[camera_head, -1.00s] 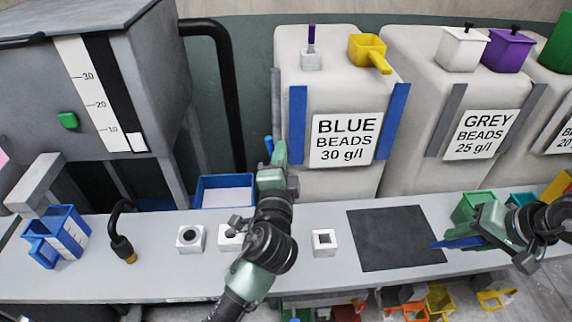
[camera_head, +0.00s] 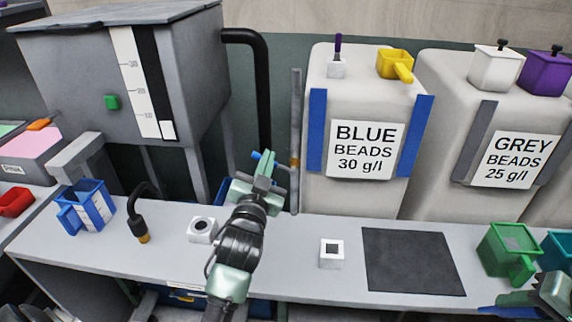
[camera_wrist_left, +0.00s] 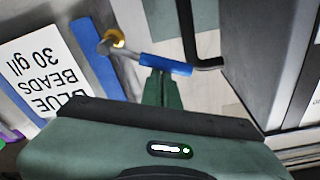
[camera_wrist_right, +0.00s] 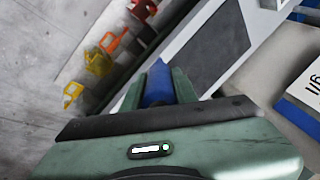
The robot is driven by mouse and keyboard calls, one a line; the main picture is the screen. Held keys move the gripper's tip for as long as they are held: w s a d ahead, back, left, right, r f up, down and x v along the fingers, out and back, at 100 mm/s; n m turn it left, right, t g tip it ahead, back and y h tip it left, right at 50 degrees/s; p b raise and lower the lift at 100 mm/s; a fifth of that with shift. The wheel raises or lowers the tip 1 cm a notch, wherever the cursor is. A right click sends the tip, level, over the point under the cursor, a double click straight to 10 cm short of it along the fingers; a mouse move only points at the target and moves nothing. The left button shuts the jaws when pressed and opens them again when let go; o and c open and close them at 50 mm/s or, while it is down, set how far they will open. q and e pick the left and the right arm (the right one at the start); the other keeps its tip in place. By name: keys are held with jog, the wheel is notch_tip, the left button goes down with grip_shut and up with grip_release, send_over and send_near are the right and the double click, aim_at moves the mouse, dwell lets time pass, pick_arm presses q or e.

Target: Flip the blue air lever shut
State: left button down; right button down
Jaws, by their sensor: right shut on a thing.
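The blue air lever (camera_head: 264,157) sticks out sideways from a brass valve (camera_head: 295,162) on a thin grey upright pipe (camera_head: 296,110), left of the blue-beads bag. In the left wrist view the blue handle (camera_wrist_left: 166,64) lies across the picture beside the brass fitting (camera_wrist_left: 115,38). My left gripper (camera_head: 262,178) is at the lever. Its fingers (camera_wrist_left: 162,85) look shut together, with the tips at the handle; whether they touch cannot be told. My right gripper (camera_wrist_right: 158,85) is shut on a blue tool (camera_wrist_right: 157,83), far right over the bench front.
The grey bench (camera_head: 290,270) carries a blue scoop (camera_head: 86,205), a black hose nozzle (camera_head: 140,215), white blocks (camera_head: 331,253), a dark mat (camera_head: 413,262) and a green scoop (camera_head: 508,252). The large bead bag (camera_head: 360,80) stands close right of the pipe.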

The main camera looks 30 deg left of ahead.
jog(key=shift+d+f, duration=0.2)
jog(key=shift+f, duration=0.1)
pick_arm(q)
jog(key=shift+s+a+f+n+b, duration=0.1)
jog(key=shift+a+f+n, duration=0.2)
jog(key=shift+f+n, duration=0.2)
jog(key=shift+s+a+f+n+b, duration=0.15)
jog(key=shift+a+f+n, duration=0.2)
jog(key=shift+f, duration=0.3)
jog(key=shift+w+a+f+n+b, duration=0.1)
jog(key=shift+a+f+n, duration=0.15)
jog(key=shift+f+n, duration=0.25)
pick_arm(e)
jog(key=shift+f, duration=0.1)
pick_arm(q)
jog(key=shift+f, duration=0.25)
